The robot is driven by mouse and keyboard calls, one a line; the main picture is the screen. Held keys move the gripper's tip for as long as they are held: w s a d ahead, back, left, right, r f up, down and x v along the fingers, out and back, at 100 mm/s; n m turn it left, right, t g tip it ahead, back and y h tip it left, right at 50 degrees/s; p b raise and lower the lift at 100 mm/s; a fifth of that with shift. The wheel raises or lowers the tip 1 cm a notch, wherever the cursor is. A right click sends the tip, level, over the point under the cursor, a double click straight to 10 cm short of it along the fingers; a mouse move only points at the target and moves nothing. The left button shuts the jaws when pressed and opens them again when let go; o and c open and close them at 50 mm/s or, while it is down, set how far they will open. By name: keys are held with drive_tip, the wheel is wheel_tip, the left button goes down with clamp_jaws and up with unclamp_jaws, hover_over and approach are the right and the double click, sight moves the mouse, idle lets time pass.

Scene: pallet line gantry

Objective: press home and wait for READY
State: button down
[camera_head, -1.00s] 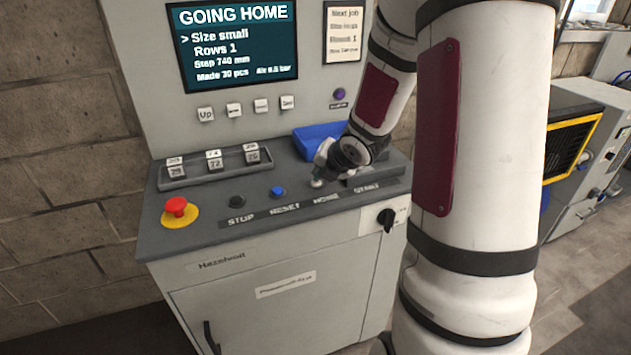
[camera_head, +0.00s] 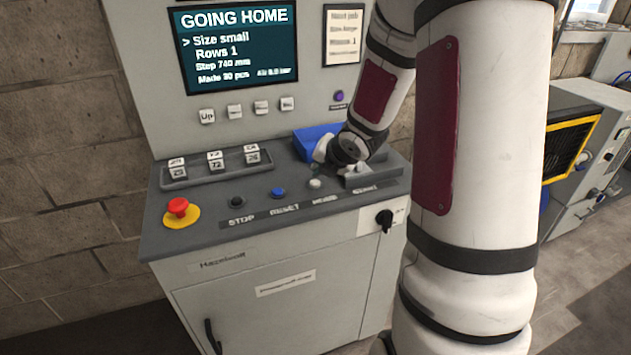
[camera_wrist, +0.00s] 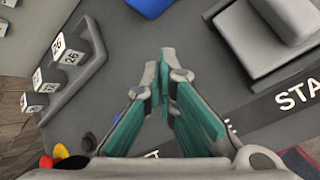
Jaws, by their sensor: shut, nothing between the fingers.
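The control desk's screen (camera_head: 235,45) reads GOING HOME, with Size small and Rows 1 below. The pale HOME button (camera_head: 315,184) stands clear on the sloped panel, right of the blue RESET button (camera_head: 278,193). My gripper (camera_wrist: 167,60) is shut and empty, its teal-padded fingers close together over the grey panel in the wrist view. In the head view my wrist hangs behind and right of HOME, apart from it; the fingertips are hard to make out there. The START block (camera_wrist: 255,45) lies right of my fingers. HOME is hidden in the wrist view.
A red stop knob (camera_head: 177,206) on yellow and a dark STOP button (camera_head: 237,202) are at left. A tray of number blocks (camera_head: 172,184) and a blue bin (camera_head: 310,140) stand behind. A black rotary switch (camera_head: 385,219) is on the front.

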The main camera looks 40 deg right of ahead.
sight(318, 181)
wheel_tip(318, 181, up, 5)
drive_tip(key=p, duration=0.4)
drive_tip(key=shift+s+f, duration=0.1)
idle(0.8)
